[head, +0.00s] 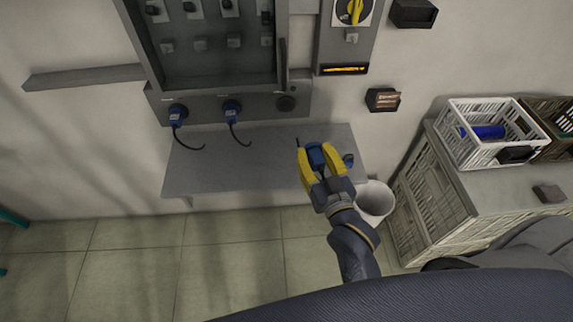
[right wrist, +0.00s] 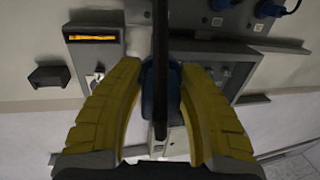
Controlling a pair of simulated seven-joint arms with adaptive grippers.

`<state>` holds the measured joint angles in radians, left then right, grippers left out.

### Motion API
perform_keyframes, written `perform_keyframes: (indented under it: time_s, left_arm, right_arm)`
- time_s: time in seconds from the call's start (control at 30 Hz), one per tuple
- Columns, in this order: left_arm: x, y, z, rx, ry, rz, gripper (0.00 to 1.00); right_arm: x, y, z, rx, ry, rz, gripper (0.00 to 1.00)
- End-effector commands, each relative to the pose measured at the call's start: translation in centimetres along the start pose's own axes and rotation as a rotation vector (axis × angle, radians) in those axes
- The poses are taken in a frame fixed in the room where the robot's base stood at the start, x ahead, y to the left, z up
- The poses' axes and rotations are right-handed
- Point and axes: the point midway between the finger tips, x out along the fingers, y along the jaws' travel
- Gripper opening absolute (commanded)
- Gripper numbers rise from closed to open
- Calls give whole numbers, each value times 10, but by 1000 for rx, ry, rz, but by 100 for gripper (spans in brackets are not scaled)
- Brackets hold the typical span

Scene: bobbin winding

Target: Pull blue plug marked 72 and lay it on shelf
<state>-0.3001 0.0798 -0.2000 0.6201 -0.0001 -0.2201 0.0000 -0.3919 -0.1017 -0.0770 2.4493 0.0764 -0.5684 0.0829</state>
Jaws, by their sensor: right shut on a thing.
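My right gripper (head: 318,158) has its yellow fingers shut on a blue plug (head: 316,155), over the right part of the grey shelf (head: 225,165) in the head view. The right wrist view shows the blue plug (right wrist: 161,95) between the fingers, with a dark bar-like part running up across it. I cannot read a 72 on it. Two other blue plugs, the left one (head: 177,113) and the middle one (head: 232,109), sit in the panel's sockets with short dark cables hanging. The right socket (head: 286,103) is empty. My left gripper is out of view.
A small blue thing (head: 349,160) shows at the shelf's right end. A white bin (head: 374,199) stands beside the shelf. A white crate (head: 460,155) rests on the cabinet at right. The shelf's left and middle are clear.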

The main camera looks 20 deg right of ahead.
Motion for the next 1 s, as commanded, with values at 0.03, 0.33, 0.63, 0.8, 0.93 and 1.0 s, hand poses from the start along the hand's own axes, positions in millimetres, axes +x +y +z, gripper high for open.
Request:
perform_keyframes:
  time_s: [0.03,0.33,0.63,0.8,0.93,1.0]
  left_arm:
    - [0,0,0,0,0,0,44]
    - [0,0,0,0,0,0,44]
    - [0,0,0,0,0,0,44]
    - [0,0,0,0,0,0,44]
    - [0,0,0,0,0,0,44]
    - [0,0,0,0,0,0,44]
  right_arm:
    - [3,0,0,0,1,0,0]
    - [18,-2,-1,1,2,0,0]
    - [33,-4,-1,0,2,0,0]
    - [41,-4,-1,1,2,0,0]
    - [48,-5,-1,0,2,0,0]
    - [51,-6,0,0,1,0,0]
